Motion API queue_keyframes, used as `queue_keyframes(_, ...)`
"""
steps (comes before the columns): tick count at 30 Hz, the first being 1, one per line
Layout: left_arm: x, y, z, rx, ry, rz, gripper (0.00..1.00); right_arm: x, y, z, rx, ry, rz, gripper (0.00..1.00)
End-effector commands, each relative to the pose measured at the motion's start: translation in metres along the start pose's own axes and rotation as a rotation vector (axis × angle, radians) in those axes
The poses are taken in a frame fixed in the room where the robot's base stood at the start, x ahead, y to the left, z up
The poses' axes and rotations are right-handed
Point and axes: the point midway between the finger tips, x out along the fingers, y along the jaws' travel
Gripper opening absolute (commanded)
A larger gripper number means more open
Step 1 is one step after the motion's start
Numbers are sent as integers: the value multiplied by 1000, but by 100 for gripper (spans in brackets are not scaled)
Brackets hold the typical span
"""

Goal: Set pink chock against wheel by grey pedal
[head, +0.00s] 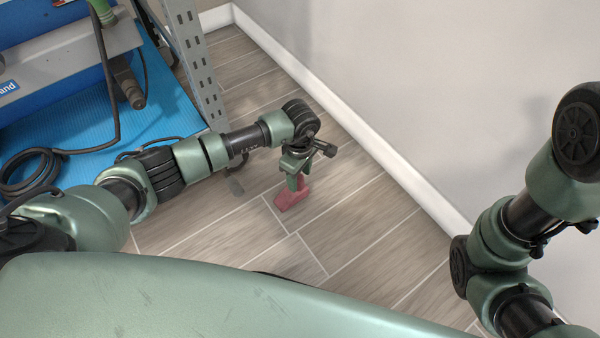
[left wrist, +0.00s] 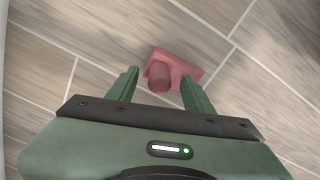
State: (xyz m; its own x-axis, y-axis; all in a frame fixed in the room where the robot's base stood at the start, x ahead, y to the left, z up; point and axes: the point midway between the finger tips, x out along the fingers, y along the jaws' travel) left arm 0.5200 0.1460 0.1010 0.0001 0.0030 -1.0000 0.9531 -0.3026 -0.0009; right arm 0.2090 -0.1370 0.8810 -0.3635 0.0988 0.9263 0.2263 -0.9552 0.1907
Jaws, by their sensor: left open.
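The pink chock (head: 291,199) lies on the wood-look floor in the head view, right under my left gripper (head: 297,180). In the left wrist view the chock (left wrist: 178,69) shows a round upright knob (left wrist: 160,78) between the tips of my open left gripper (left wrist: 163,88). The fingers stand on either side of the knob with gaps. I cannot make out a wheel; my left arm covers that area. My right gripper is out of view.
A grey perforated rack post (head: 194,62) stands behind my left arm. A blue mat (head: 75,140) with a coiled black cable (head: 40,168) lies at left. A white baseboard (head: 345,130) and wall bound the floor at right. Floor around the chock is clear.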

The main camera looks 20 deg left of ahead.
Motion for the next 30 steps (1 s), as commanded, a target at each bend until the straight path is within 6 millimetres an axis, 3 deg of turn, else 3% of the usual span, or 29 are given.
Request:
queue_keyframes(1, 13, 0, 1, -1, -2, -1, 51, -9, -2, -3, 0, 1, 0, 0)
queue_keyframes(6, 26, 0, 1, -1, -3, 1, 51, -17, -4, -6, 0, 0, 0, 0)
queue_keyframes(16, 28, 0, 1, -1, -3, 1, 51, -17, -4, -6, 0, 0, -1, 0)
queue_keyframes(17, 28, 0, 1, -1, -3, 1, 49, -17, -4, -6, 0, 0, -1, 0)
queue_keyframes(22, 28, 0, 1, -1, -3, 0, 1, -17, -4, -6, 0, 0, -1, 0)
queue_keyframes(30, 28, 2, -4, -2, -2, 1, 0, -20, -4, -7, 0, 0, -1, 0)
